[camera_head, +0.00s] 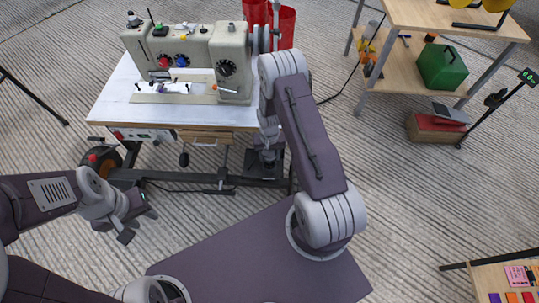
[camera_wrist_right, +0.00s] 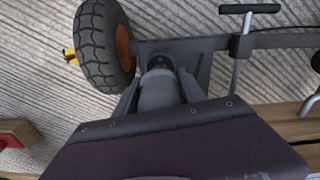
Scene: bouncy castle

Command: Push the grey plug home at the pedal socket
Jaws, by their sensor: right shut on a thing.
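In the right wrist view, my right gripper (camera_wrist_right: 159,84) is shut on a grey rounded body, the grey plug (camera_wrist_right: 158,92), with one dark finger along each side. The plug points at a dark round opening, the pedal socket (camera_wrist_right: 160,62), on a dark plate. Whether they touch, or how deep the plug sits, I cannot tell. In the head view, my right gripper (camera_head: 266,155) is low at the right of the sewing table, by the dark pedal plate (camera_head: 262,170), and the plug is hidden there. My left gripper (camera_head: 136,217) is open and empty, in front of the table's left side.
The sewing table (camera_head: 110,105) carries a cream sewing machine (camera_head: 190,50). A black-tyred wheel (camera_wrist_right: 103,45) stands just left of the socket, and a dark bar with a grey T-handle (camera_wrist_right: 243,35) lies to the right. A wooden shelf (camera_head: 400,75) stands at back right.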

